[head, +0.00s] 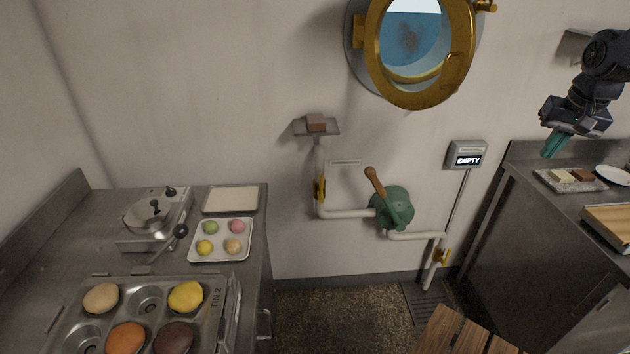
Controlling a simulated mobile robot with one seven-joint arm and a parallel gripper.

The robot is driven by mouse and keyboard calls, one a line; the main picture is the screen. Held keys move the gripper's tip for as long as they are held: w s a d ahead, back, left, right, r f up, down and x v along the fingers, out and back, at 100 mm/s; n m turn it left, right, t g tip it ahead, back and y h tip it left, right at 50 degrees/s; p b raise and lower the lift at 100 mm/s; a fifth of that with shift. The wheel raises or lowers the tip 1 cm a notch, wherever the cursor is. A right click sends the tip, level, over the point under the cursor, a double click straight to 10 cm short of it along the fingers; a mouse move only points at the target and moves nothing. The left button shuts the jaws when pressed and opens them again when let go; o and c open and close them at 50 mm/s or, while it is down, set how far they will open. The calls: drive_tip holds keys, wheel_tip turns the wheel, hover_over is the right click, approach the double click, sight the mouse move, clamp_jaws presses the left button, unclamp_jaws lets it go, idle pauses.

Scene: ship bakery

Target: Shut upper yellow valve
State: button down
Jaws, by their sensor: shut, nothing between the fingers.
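The upper yellow valve (320,190) is on the vertical white pipe below a small wall shelf, left of the green hand pump. Its handle looks roughly in line with the pipe, but it is small here. A lower yellow valve (442,256) is on the pipe to the right of the pump, near the floor drain.
The green pump (395,208) with a wooden lever (375,182) stands between the valves. A display (467,155) reading "EMPTY" hangs on the wall. A brass porthole (374,60) is above. Counters (90,215) flank both sides. A wooden slatted top (462,335) is at the front.

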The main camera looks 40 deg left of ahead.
drive_tip(key=s+a+f+n, duration=0.15)
drive_tip(key=a+f, duration=0.25)
drive_tip(key=a, duration=1)
drive_tip(key=s+a+f+n+h, duration=0.1)
drive_tip(key=s+a+f, duration=0.25)
drive_tip(key=a, duration=1.05)
drive_tip(key=s+a+f+n, duration=0.2)
drive_tip(key=a+f, duration=0.2)
drive_tip(key=a, duration=1)
drive_tip(key=s+a+f+t, duration=0.1)
drive_tip(key=s+a+f, duration=0.2)
drive_tip(key=a, duration=0.4)
drive_tip(key=s+a+f+n+t, duration=0.1)
drive_tip(key=s+a+f+t, duration=0.1)
drive_tip(key=a+f, duration=0.4)
drive_tip(key=s+a+f+t, duration=0.2)
drive_tip(key=s+a+f, duration=0.2)
drive_tip(key=a, duration=0.4)
drive_tip(key=shift+a+f+n, duration=0.35)
drive_tip(key=shift+f, duration=0.2)
approach(321, 186)
drive_tip(key=a+f, duration=0.4)
drive_tip(key=shift+w+d+f, duration=0.1)
drive_tip(key=shift+w+d, duration=0.4)
drive_tip(key=shift+w, duration=0.3)
drive_tip(key=shift+w+d+f, duration=0.1)
drive_tip(key=shift+w+d, duration=0.4)
drive_tip(key=shift+w, duration=0.35)
